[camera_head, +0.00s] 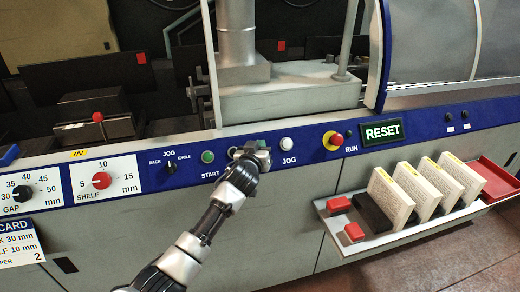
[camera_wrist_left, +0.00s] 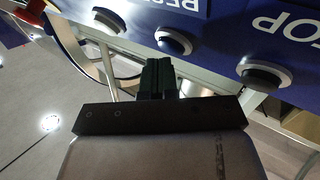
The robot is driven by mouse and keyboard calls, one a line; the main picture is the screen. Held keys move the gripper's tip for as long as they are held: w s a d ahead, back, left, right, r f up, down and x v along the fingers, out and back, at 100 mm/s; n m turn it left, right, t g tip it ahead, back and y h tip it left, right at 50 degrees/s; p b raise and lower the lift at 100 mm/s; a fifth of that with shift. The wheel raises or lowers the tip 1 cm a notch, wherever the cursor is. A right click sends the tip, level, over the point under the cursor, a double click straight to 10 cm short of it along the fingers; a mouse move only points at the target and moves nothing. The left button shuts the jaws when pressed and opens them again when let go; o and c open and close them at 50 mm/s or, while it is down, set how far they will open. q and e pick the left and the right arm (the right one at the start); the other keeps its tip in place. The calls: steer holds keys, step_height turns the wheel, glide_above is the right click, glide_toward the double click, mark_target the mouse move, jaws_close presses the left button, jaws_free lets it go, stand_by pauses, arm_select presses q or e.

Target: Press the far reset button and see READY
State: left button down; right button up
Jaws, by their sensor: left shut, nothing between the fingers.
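My left gripper (camera_head: 256,148) is shut and empty in front of the blue control strip. It also shows in the left wrist view (camera_wrist_left: 158,66), where its dark fingertips end just below a button (camera_wrist_left: 173,42) under an upside-down, cut-off label that seems to read RESET. I cannot tell whether they touch it. In the head view the gripper hides this button. The STOP button (camera_wrist_left: 263,75) is right of it in the wrist view. The display (camera_head: 382,132) reads RESET in light letters on dark green. My right gripper is not in view.
A green START button (camera_head: 208,156) is left of the gripper and a white JOG button (camera_head: 287,143) is right of it. A red knob on yellow (camera_head: 333,140) is farther right. A grey shelf (camera_head: 405,236) with upright pale blocks juts out at right.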

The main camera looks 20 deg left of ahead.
arm_select(q)
steer(key=shift+w+a+f, duration=0.15)
stand_by(0.6)
steer(key=shift+s+d+r+p, duration=0.4)
steer(key=shift+s+r+p, duration=0.2)
steer(key=shift+s+d+r+p, duration=0.1)
steer(key=shift+d+r+p, duration=0.1)
steer(key=shift+p, duration=0.15)
steer(key=s+d+r+p, duration=0.1)
steer(key=s+r+p, duration=0.1)
steer(key=s+p, duration=0.1)
steer(key=shift+d+r, duration=0.35)
steer(key=shift+d, duration=0.05)
stand_by(0.4)
